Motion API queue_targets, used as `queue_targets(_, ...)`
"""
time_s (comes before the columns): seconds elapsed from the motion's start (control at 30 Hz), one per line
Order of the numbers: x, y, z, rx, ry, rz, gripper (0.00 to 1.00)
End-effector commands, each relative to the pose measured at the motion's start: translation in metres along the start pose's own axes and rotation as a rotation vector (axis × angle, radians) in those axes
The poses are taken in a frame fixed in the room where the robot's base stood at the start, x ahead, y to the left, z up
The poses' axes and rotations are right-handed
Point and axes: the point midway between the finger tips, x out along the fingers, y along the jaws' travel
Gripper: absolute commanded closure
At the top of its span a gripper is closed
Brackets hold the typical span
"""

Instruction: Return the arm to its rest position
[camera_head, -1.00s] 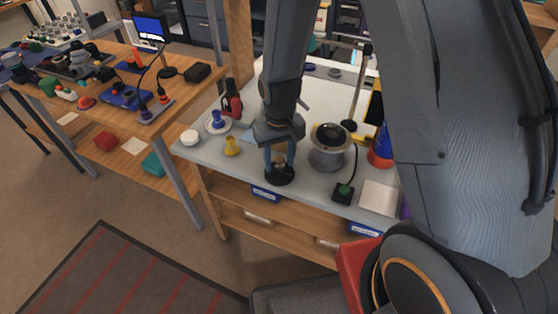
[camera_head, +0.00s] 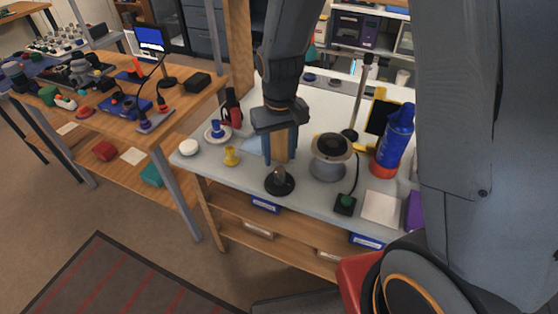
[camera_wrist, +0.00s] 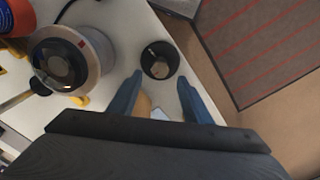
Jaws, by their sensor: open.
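My gripper (camera_head: 280,147) is above the white-topped workbench (camera_head: 235,160), raised behind a small black-based part (camera_head: 280,182) with a rounded grey top. In the wrist view my gripper (camera_wrist: 160,92) has its two blue fingers spread apart with nothing held between them. The black part (camera_wrist: 160,61) stands on the bench beyond the fingertips, apart from them. A wooden piece shows behind the fingers in the head view; I cannot tell what it is.
A grey cylindrical device (camera_head: 328,160) stands right of my gripper, near a blue bottle (camera_head: 396,135). A yellow part (camera_head: 231,157) and white disc (camera_head: 189,147) lie to the left. A cabled black box (camera_head: 345,204) sits at the front edge.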

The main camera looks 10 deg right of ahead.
Motion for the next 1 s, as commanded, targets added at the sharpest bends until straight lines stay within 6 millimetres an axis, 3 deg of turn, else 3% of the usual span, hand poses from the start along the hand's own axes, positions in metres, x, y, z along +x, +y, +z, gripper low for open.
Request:
queue_targets(0.67, -0.010, 0.005, 0.004, 0.010, 0.006, 0.000, 0.55)
queue_targets(0.77, -0.024, 0.018, 0.017, 0.038, 0.024, 0.000, 0.55)
queue_targets(1.0, -0.064, 0.059, 0.072, 0.140, 0.085, 0.004, 0.55)
